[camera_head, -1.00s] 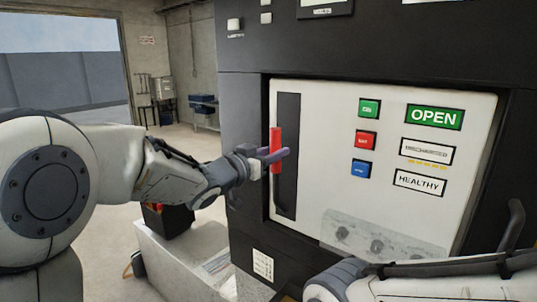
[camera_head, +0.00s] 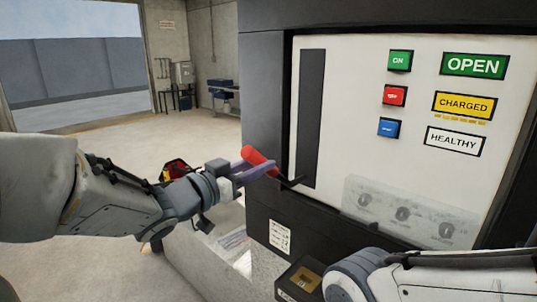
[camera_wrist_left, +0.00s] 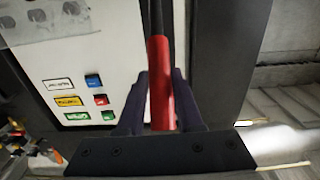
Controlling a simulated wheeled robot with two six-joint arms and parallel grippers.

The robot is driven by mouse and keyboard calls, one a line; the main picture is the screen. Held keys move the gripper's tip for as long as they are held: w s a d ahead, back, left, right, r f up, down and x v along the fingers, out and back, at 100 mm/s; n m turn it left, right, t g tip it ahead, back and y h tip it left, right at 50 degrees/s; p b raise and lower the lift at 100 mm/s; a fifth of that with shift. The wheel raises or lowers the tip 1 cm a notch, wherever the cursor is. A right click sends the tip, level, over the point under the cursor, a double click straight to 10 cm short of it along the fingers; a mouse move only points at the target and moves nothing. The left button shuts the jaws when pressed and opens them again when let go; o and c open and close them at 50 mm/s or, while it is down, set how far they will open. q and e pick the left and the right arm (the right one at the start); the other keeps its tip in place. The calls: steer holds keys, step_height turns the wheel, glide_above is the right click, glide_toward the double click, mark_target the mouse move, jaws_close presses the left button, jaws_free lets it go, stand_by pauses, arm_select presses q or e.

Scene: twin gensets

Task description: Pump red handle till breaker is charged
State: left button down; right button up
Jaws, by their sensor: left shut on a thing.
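The red handle (camera_head: 260,161) is tilted out from the dark slot (camera_head: 311,115) in the white breaker panel (camera_head: 350,90). Its dark lever runs to the slot's lower part. My left gripper (camera_head: 262,170) is shut on the red handle. In the left wrist view the red handle (camera_wrist_left: 160,85) sits between the two fingers of my left gripper (camera_wrist_left: 161,100). The status label (camera_head: 463,106) is yellow and reads CHARGED. The label above it (camera_head: 473,66) reads OPEN on green. My right arm shows at the lower right, but its gripper is not in view.
Green (camera_head: 400,60), red (camera_head: 394,96) and blue (camera_head: 389,128) buttons are on the panel. A clear cover (camera_head: 400,210) is over several round parts low on the panel. A pale ledge (camera_head: 215,245) stands below the left arm. Open floor is at the left.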

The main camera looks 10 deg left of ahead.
arm_select(q)
steer(key=shift+s+a+f, duration=0.15)
steer(key=shift+a+f, duration=0.05)
steer(key=shift+f, duration=0.25)
steer(key=shift+s+a+f, duration=0.15)
steer(key=shift+f, duration=0.25)
arm_select(e)
steer(key=shift+f, duration=0.45)
arm_select(q)
steer(key=w+r+p, duration=0.1)
steer(key=d+r+p, duration=0.1)
steer(key=r+p, duration=0.1)
steer(key=w+d+r+p, duration=0.1)
steer(key=r, duration=0.1)
steer(key=shift+w+r, duration=0.2)
steer(key=shift+w, duration=0.15)
steer(key=w+d+r+p, duration=0.4)
steer(key=w+d+r, duration=0.1)
steer(key=w, duration=0.2)
steer(key=shift+w+d+r+p, duration=0.3)
steer(key=shift+w+r+p, duration=0.05)
steer(key=shift+r+p, duration=0.05)
steer(key=shift+c, duration=2)
jaws_free()
steer(key=shift+f, duration=0.1)
arm_select(e)
step_height(320, 180, up, 9)
steer(key=shift+f, duration=0.15)
